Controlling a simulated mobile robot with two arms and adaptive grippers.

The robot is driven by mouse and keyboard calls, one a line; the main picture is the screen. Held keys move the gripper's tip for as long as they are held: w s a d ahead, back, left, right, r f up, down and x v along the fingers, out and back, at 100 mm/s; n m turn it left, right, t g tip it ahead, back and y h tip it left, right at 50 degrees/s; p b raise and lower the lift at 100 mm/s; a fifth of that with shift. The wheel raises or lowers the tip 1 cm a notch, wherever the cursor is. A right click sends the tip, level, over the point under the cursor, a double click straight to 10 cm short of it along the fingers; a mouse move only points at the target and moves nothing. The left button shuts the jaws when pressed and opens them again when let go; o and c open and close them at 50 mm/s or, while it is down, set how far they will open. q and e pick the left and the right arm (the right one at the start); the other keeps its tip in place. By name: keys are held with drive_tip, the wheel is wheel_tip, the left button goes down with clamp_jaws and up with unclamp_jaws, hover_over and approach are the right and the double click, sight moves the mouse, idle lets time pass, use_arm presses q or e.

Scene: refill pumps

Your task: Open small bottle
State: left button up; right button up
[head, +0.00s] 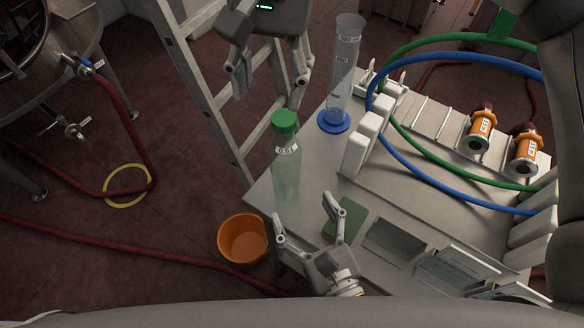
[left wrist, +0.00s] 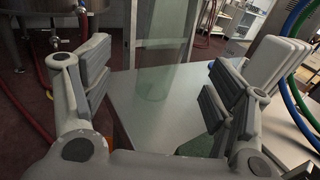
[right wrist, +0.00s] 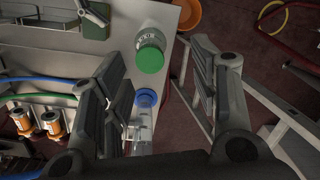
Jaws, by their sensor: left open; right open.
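The small bottle (head: 286,170) is clear greenish plastic or glass with a 0.5 L label and a green cap (head: 284,121). It stands upright on the near left part of the metal table (head: 262,196), with its cap on. My left gripper (head: 303,209) is open low on the near side of the bottle. The left wrist view shows the clear bottle body (left wrist: 153,82) beyond and between its spread fingers. My right gripper (head: 260,95) is open, pointing down above the cap. The right wrist view shows the cap (right wrist: 150,59) between its fingers, apart from them.
A tall measuring cylinder (head: 343,75) with a blue base stands behind the bottle. White blocks (head: 361,142), blue and green hoses and orange-labelled fittings (head: 480,127) fill the table's right side. A green pad (head: 346,218) lies near my left gripper. A ladder (head: 196,70) and orange bucket (head: 242,239) stand left.

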sight(292, 180)
drive_tip(key=shift+w+d+r+t+h, duration=0.15)
drive_tip(key=shift+w+d+t+h, duration=0.15)
drive_tip(key=shift+w+d, duration=0.25)
drive_tip(key=shift+d+r, duration=0.1)
drive_tip(key=shift+d, duration=0.2)
use_arm(q)
drive_tip(key=shift+m+t, duration=0.3)
drive_tip(key=x, duration=1)
drive_tip(key=shift+w+d+r, duration=0.2)
drive_tip(key=shift+w+d, duration=0.05)
use_arm(e)
drive_tip(key=shift+a, duration=0.1)
use_arm(q)
drive_tip(key=shift+c, duration=0.2)
